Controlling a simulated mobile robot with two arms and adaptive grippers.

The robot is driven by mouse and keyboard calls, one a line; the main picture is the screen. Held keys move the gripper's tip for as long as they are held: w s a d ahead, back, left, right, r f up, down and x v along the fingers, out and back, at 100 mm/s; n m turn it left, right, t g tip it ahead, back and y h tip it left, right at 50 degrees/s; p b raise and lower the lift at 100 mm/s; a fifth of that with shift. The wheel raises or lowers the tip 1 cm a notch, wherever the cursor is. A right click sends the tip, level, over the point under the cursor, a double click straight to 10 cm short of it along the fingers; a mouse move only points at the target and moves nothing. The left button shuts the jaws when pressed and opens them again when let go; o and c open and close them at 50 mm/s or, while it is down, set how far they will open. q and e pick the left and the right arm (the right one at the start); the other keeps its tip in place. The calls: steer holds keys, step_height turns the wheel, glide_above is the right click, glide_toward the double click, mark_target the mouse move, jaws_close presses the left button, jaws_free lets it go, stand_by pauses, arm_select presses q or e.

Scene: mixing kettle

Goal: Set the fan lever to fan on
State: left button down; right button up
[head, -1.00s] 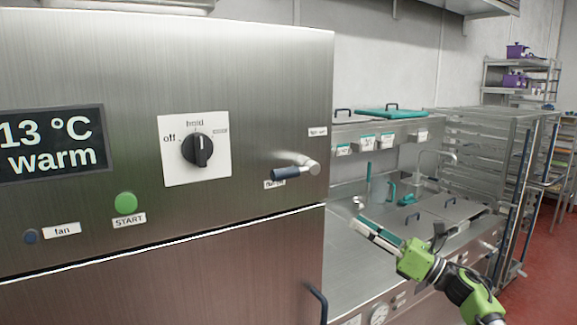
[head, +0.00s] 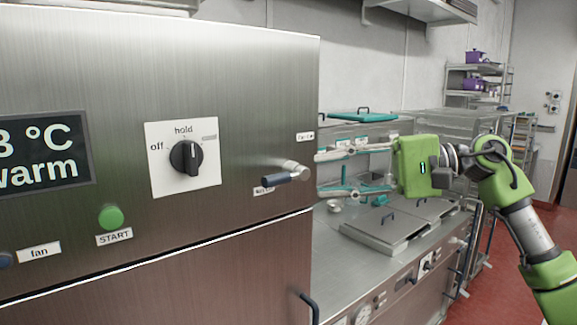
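The fan lever (head: 287,174) sticks out near the right edge of the steel cabinet front. It has a silver pivot and a dark grip pointing left and slightly down, beside a small lower label (head: 263,190). Another small label (head: 305,136) sits above the pivot; both are too small to read surely. My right gripper (head: 320,174) is open and empty, just right of the lever, with one finger above the other and its tips facing left. It appears apart from the lever, though depth is hard to judge. My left gripper is not in view.
The cabinet front has a display, a black knob (head: 186,158) with "off" and "hold" marks, a green START button (head: 111,217) and a dark lamp (head: 6,260) labelled fan. A door handle (head: 310,308) sits below. A steel counter (head: 330,235) stands behind at right.

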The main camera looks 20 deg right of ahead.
mark_target(283, 177)
steer(key=p+x, duration=0.2)
steer(key=x, duration=0.2)
steer(key=p+x, duration=0.2)
steer(key=x, duration=0.3)
steer(key=shift+a+r, duration=0.2)
steer(key=shift+a, duration=0.05)
steer(key=shift+f+b, duration=0.2)
steer(key=shift+b, duration=0.4)
jaws_close()
